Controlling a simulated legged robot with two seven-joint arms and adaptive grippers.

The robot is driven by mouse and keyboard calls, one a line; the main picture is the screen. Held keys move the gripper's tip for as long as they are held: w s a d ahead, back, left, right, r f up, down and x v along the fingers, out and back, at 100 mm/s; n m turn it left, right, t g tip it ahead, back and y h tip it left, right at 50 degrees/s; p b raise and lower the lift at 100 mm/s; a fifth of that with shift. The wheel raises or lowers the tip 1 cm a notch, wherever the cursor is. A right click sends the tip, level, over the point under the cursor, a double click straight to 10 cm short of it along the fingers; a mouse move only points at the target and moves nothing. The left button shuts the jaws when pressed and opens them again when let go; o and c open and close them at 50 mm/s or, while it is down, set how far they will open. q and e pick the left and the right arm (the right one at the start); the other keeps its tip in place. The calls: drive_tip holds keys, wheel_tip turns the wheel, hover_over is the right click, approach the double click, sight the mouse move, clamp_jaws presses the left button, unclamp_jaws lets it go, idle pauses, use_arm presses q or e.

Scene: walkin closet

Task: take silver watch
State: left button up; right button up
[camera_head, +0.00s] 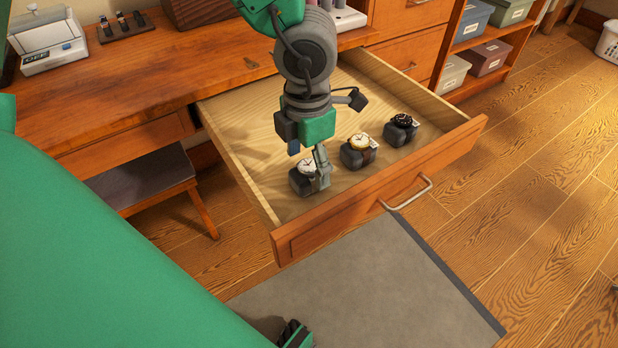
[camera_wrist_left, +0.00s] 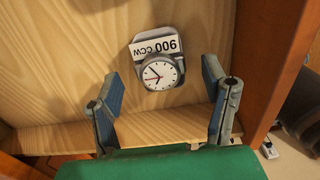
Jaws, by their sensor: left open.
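The silver watch (camera_head: 307,166), with a white dial, sits on a dark cushion in the open drawer, leftmost of three watches. In the left wrist view the silver watch (camera_wrist_left: 160,74) shows its round white dial, a red hand and a white tag. My left gripper (camera_head: 316,165) is open just above this watch and partly covers it in the head view. In the wrist view its two fingers (camera_wrist_left: 162,84) stand apart on either side of the watch, not visibly touching it.
A gold watch (camera_head: 360,143) and a black watch (camera_head: 402,124) sit on cushions to the right in the same drawer. The drawer front (camera_head: 385,194) and side walls enclose them.

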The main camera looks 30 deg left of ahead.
sight(309, 165)
use_arm(q)
drive_tip(key=f+b, duration=0.1)
drive_tip(key=f, duration=0.1)
drive_tip(key=f+b, duration=0.1)
drive_tip(key=f, duration=0.1)
drive_tip(key=shift+w+d, duration=0.1)
drive_tip(key=shift+d, duration=0.1)
drive_tip(key=shift+a+r, duration=0.1)
drive_tip(key=shift+a, duration=0.05)
drive_tip(key=c, duration=1.3)
drive_tip(key=shift+r, duration=0.1)
